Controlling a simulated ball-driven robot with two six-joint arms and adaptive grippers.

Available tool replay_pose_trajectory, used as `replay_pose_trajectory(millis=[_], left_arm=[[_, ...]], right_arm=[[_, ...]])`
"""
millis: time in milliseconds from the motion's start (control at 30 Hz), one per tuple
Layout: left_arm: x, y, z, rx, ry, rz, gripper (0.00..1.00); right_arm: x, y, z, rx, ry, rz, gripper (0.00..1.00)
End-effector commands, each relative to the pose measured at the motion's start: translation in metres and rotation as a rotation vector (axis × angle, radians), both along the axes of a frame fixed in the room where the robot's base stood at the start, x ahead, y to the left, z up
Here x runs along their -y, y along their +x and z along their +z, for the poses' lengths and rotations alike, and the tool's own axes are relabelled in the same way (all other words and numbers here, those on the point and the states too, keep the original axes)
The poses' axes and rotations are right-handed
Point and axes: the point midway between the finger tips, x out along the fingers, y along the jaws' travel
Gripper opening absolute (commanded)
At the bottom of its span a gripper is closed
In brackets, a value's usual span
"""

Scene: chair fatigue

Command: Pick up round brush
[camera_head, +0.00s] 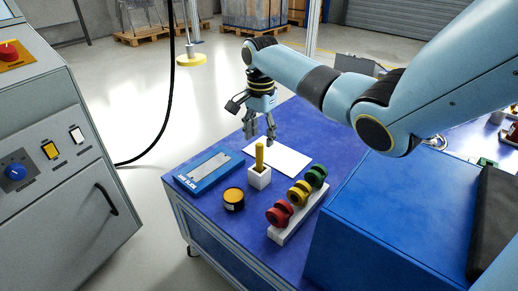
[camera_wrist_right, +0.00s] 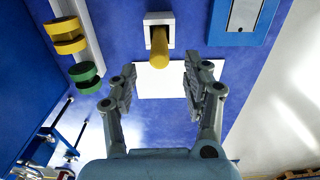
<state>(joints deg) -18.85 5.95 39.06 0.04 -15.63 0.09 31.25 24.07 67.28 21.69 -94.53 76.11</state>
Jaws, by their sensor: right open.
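A round yellow handle (camera_head: 260,156), which I take for the round brush, stands upright in a white square holder (camera_head: 259,178) on the blue table. Any bristles are hidden in the holder. In the right wrist view the handle (camera_wrist_right: 159,47) points toward the camera, with its holder (camera_wrist_right: 152,19) behind it. My right gripper (camera_head: 259,133) is open and empty, pointing down above and just behind the handle. In the wrist view its fingers (camera_wrist_right: 160,78) are spread, with the handle centred ahead between them, not gripped. My left gripper is not in view.
A white sheet (camera_head: 287,162) lies behind the holder. A blue case (camera_head: 208,171) and a black-and-yellow tin (camera_head: 233,199) are on the left. A white rack (camera_head: 290,229) holds red, yellow and green spools on the right, beside a large blue box (camera_head: 375,225).

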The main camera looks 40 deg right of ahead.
Motion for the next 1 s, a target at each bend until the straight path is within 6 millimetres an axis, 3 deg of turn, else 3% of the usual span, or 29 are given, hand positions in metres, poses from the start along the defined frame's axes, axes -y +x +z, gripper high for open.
replay_pose_trajectory(millis=[367,633,1000], left_arm=[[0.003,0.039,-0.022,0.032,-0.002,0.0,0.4],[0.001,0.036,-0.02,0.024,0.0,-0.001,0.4],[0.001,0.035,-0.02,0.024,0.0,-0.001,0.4]], right_arm=[[-0.005,-0.001,-0.051,-0.003,0.0,0.001,0.49],[-0.005,0.0,-0.051,0.002,-0.001,0.002,0.48],[-0.005,-0.001,-0.051,0.001,-0.001,0.002,0.0]])
